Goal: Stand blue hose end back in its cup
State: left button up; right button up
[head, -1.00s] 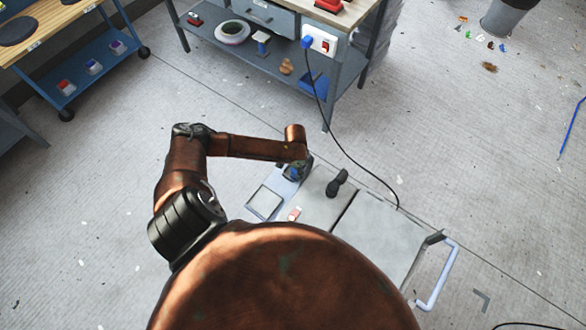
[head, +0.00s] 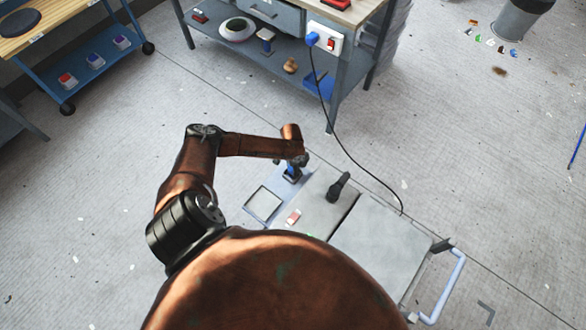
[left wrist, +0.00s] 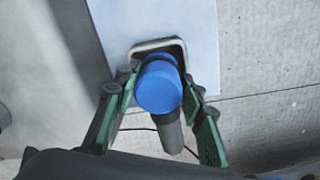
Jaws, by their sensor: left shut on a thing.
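The blue hose end (left wrist: 158,87) is between the green-padded fingers of my left gripper (left wrist: 160,118) in the left wrist view, with a grey tube part below it. The gripper is shut on it. The cup (left wrist: 150,45), a dark opening with a pale rounded rim, lies directly behind the hose end. I cannot tell how far the hose end is inside it. In the head view my left gripper (head: 296,162) is over the cart's far left edge, with a bit of the blue hose end (head: 291,170) and the dark cup (head: 291,179) below it. My right gripper is out of view.
The cart top (head: 382,245) carries a black handled tool (head: 338,187), a small red-and-white item (head: 293,217) and a square pale tray (head: 263,204). A black cable (head: 350,165) runs from the bench socket (head: 325,38) to the cart.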

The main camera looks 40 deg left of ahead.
pick_arm(q)
jog(key=shift+f, duration=0.45)
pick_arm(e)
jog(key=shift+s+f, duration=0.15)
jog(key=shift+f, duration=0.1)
pick_arm(q)
jog(key=shift+s+f, duration=0.1)
jog(key=o, duration=1.2)
jog(key=shift+d+f, duration=0.1)
jog(key=shift+f, duration=0.1)
jog(key=shift+r, duration=0.1)
jog(key=shift+r+b, duration=0.3)
jog(key=shift+b, duration=0.05)
jog(key=r+p, duration=0.1)
jog(key=r, duration=0.1)
jog(key=r+p, duration=0.1)
jog(key=r, duration=0.2)
jog(key=a+r+p, duration=0.1)
jog(key=r, duration=0.2)
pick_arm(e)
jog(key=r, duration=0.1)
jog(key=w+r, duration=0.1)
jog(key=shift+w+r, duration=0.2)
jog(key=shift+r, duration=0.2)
